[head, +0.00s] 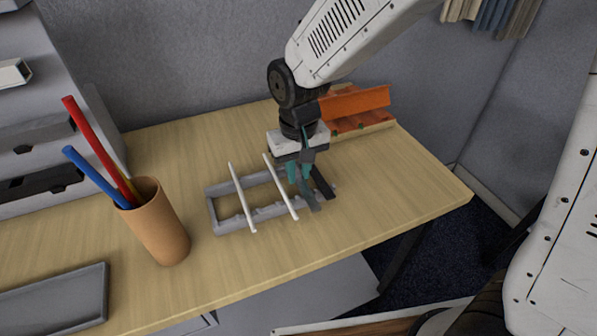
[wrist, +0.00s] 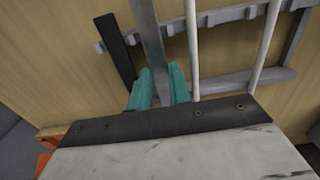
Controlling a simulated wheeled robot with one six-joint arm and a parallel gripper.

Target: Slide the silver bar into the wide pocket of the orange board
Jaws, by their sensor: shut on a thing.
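My gripper (head: 300,174) is over the right end of a grey rack, with its teal fingers pointing down. In the wrist view the fingers (wrist: 158,88) are shut on the silver bar (wrist: 150,40), one on each side. The silver bar's near end (head: 312,202) shows below the fingers in the head view; its other end is hidden. I cannot tell whether it still touches the rack. The orange board (head: 356,103) stands at the back right, behind my gripper. My arm covers part of it, and its pockets cannot be made out.
The grey rack (head: 213,214) also bears two white rods (head: 242,198) and a black bar (head: 323,182) close beside the silver bar. A brown cup (head: 160,225) with pencils and a grey tray (head: 60,300) are to the left. The table (head: 400,190) is clear at the right.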

